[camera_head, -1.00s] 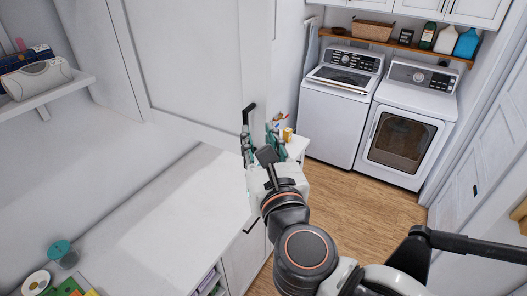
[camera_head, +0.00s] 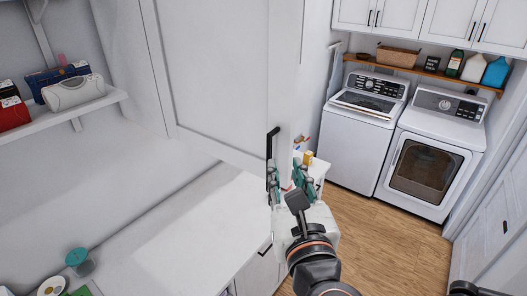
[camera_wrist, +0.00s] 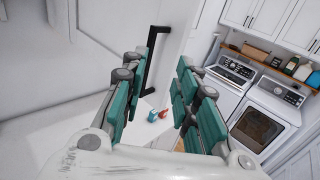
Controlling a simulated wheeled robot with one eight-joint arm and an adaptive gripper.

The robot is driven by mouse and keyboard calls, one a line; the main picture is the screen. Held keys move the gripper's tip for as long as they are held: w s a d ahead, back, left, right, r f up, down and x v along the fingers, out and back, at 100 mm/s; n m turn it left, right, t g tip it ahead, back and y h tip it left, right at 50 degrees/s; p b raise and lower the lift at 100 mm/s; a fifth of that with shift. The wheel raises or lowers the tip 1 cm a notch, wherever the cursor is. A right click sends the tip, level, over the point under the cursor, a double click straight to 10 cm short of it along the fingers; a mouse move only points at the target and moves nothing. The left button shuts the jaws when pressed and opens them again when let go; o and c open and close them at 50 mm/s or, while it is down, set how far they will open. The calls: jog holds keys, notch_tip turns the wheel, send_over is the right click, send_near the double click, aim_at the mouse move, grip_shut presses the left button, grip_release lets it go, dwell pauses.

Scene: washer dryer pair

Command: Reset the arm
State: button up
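My gripper (camera_head: 288,182) is open, with its two teal-padded fingers apart. Nothing is held between them. In the wrist view the gripper (camera_wrist: 157,95) shows both fingers spread wide. A black bar handle (camera_head: 272,143) on a white cabinet door (camera_head: 215,70) stands just above the fingertips in the head view. In the wrist view the handle (camera_wrist: 151,60) appears beyond the left finger. I cannot tell whether they touch. My arm reaches up from the bottom of the head view, with much of it out of frame.
A white counter (camera_head: 165,235) lies at lower left, under the cabinet door. A washer (camera_head: 355,145) and a dryer (camera_head: 425,170) stand at back right. The wood floor (camera_head: 375,230) before them is clear.

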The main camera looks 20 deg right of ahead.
jog(key=w+a+f+n+g+y+b, duration=0.15)
jog(key=a+f+n+y+b, duration=0.3)
jog(key=f+n+b, duration=0.7)
jog(key=w+a+f+n+g+y+b, duration=0.15)
jog(key=a+f+n+y+b, duration=0.3)
jog(key=f+n+b, duration=0.75)
jog(key=s+d+f+n+g+h+b, duration=0.1)
jog(key=d+f+n+g+h+b, duration=0.1)
jog(key=f, duration=0.5)
jog(key=s+d+f+n+g+h+b, duration=0.2)
jog(key=d+f+n+g+b, duration=0.1)
jog(key=d+f+n+b, duration=0.2)
jog(key=s+d+f+n+g+h+b, duration=0.1)
jog(key=d+f+n+g+h+b, duration=0.1)
jog(key=d+f+n, duration=0.4)
notch_tip(320, 180, down, 5)
jog(key=shift+s+r+n+g+b, duration=0.2)
jog(key=shift+s+n+g+b, duration=0.2)
jog(key=shift+n+b, duration=0.35)
